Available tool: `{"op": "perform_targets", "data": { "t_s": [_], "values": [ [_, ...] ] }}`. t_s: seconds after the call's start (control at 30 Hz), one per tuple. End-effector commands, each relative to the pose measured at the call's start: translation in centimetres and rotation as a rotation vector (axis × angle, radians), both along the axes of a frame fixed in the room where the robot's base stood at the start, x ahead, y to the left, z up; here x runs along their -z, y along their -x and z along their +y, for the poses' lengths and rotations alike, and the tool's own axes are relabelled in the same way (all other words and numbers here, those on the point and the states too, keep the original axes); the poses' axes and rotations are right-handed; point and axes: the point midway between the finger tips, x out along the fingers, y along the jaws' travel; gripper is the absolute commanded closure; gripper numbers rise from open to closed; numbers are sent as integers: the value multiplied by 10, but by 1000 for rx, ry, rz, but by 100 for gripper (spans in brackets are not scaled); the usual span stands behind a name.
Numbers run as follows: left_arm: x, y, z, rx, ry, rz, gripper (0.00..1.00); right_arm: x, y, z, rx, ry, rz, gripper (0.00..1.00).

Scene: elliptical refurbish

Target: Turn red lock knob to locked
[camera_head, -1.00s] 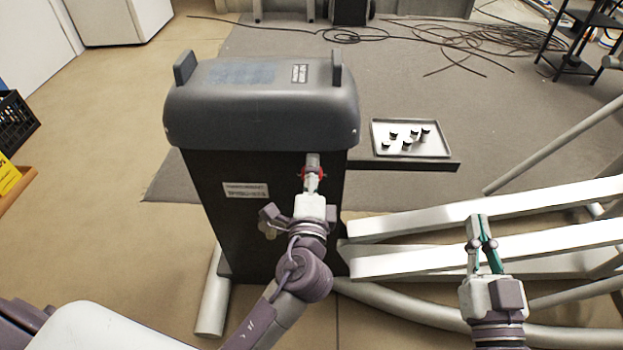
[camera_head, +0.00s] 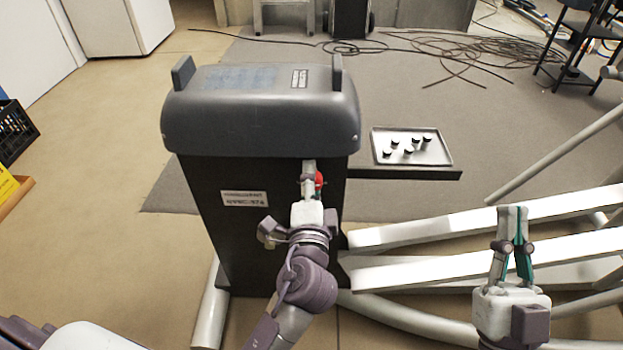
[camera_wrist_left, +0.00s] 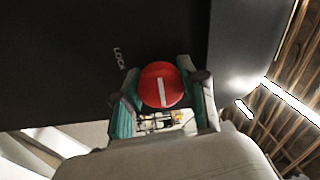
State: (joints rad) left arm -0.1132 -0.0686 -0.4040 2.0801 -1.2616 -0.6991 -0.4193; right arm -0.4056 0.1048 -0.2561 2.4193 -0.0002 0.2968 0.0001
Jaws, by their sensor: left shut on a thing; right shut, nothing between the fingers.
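The red lock knob (camera_wrist_left: 152,88) is round with a white line across its face, on the dark side of the machine (camera_wrist_left: 60,90). A "LOCK" label (camera_wrist_left: 119,58) is to its upper left in the left wrist view. The white line runs nearly upright in that view. My left gripper (camera_wrist_left: 162,100) has its fingers on both sides of the knob, shut on it. In the head view the knob (camera_head: 319,181) is partly hidden by my left gripper (camera_head: 309,180). My right gripper (camera_head: 512,212) is shut and empty, in front of the white beams.
A tray (camera_head: 443,161) with several small black pieces sits on a dark shelf right of the machine. White beams (camera_head: 400,232) and tubes cross the right side near my right arm. Cables (camera_head: 440,45) lie on the floor behind.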

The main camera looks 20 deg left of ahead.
Motion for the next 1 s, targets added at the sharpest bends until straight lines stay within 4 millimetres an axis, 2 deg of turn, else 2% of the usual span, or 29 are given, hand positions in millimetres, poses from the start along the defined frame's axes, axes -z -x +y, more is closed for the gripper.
{"op": "perform_targets", "data": {
  "t_s": [0.03, 0.17, 0.2, 0.57, 0.67, 1.0],
  "values": [
    [1, 0, 0, -1, 3, 3, 57, 0, 0, 0, 0, 0, 0, 100],
    [1, 0, 0, -1, 2, 2, 35, 0, 0, 0, 0, 0, 0, 100],
    [1, 0, 0, -1, 2, 2, 32, 0, 0, 0, 0, 0, 0, 100],
    [1, 5, -2, 0, 1, 2, 32, 1, 0, 0, -1, 0, 3, 100],
    [3, 17, -5, 1, 2, 4, 32, 1, 0, 0, -1, 0, 3, 100],
    [9, 85, -24, 1, 1, 6, 32, 0, 0, 0, 0, 1, 2, 100]
  ]
}}
